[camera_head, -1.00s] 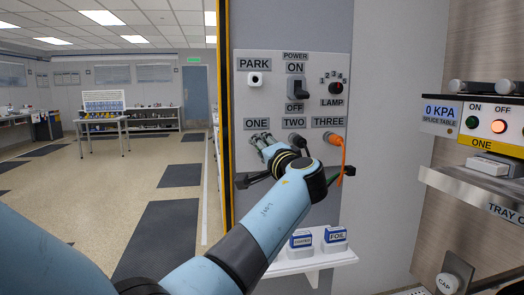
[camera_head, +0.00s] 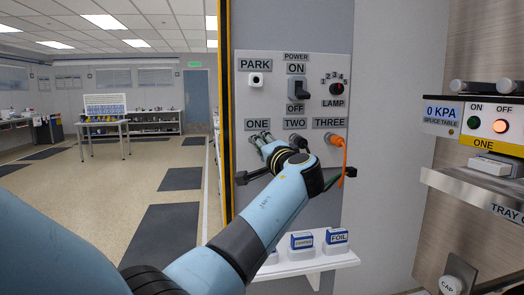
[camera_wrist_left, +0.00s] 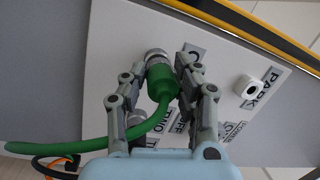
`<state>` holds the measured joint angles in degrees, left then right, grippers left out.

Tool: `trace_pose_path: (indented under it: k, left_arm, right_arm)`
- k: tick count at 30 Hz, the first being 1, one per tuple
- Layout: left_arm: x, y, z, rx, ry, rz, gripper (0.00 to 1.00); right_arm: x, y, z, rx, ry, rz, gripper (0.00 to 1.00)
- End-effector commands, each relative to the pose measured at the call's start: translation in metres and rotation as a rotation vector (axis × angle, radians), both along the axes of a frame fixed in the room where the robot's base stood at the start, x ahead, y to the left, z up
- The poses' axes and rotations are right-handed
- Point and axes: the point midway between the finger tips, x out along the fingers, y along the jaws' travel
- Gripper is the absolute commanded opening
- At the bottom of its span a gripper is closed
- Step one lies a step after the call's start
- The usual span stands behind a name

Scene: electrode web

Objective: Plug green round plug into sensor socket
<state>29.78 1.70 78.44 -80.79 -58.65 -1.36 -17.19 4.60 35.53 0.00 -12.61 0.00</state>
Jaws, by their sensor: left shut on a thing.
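The green round plug (camera_wrist_left: 161,82) has a thick green cable (camera_wrist_left: 95,143) hanging from its back. In the left wrist view it lies between the fingers of my left gripper (camera_wrist_left: 183,88), which is shut on it. Its front end meets a metal collar (camera_wrist_left: 155,56) at the panel; I cannot tell whether it is fully seated. In the head view my left gripper (camera_head: 264,142) is at the panel just below the ONE label, and the plug is hidden there. No label reading sensor is legible. My right gripper is not in view.
The panel (camera_head: 275,107) carries a white PARK socket (camera_head: 255,79), a power switch (camera_head: 297,88) and a lamp dial (camera_head: 336,88). An orange cable (camera_head: 343,158) hangs from socket THREE, close right of my arm. A small shelf (camera_head: 315,263) with labelled boxes is below.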

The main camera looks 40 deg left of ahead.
Motion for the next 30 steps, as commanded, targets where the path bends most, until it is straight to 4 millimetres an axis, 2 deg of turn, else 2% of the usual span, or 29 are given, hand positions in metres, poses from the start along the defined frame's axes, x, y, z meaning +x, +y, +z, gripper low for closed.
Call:
trace_pose_path:
  k: [13, 14, 19, 20, 30]
  left_arm:
    - [0.0075, 0.0083, -0.0005, 0.0, 0.0, 0.0, 0.0]
    - [0.0075, 0.0082, -0.0004, -0.001, 0.001, 0.0, 0.32]
    - [0.0073, 0.0082, 0.0001, 0.0, 0.0, 0.0, 0.54]
    - [0.0073, 0.0081, 0.0001, 0.0, 0.0, 0.0, 0.56]
    - [0.004, 0.0018, -0.0012, -0.001, 0.001, -0.002, 0.56]
  right_arm:
    - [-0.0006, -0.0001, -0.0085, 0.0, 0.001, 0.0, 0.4]
    - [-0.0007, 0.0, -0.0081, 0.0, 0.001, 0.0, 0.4]
    - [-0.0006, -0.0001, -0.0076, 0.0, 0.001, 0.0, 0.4]
    - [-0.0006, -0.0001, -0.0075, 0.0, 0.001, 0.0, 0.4]
    - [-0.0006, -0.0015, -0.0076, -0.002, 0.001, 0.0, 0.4]
